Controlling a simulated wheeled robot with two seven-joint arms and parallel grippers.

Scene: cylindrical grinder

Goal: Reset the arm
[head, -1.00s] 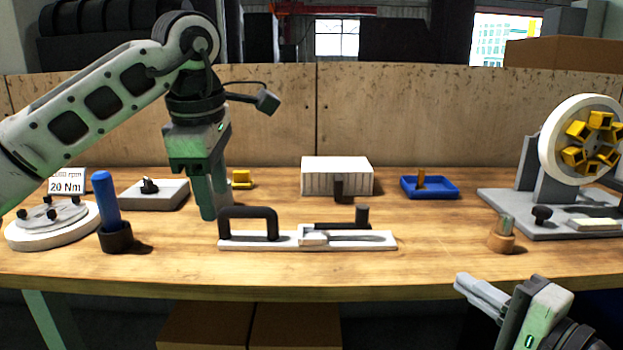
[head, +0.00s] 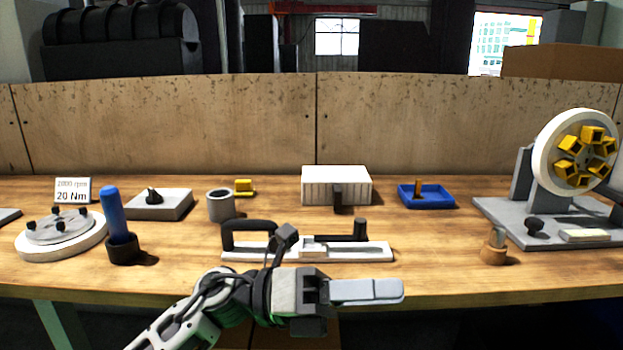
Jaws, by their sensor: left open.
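My left gripper (head: 366,291) is in front of the table's front edge at the bottom centre of the head view. Its fingers point right and nothing is seen between them. They overlap from this angle, and the gripper is open. It is clear of the table objects and, in the picture, partly covers the front of the table. My left arm (head: 200,315) comes in from the bottom left. My right gripper is not in view.
A white fixture with black handles (head: 375,251) lies behind the left gripper. A grey cup (head: 221,205), a blue-handled tool in a black holder (head: 112,215), a blue tray (head: 426,196) and a wheel with yellow blocks (head: 546,150) stand on the wooden table (head: 420,270).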

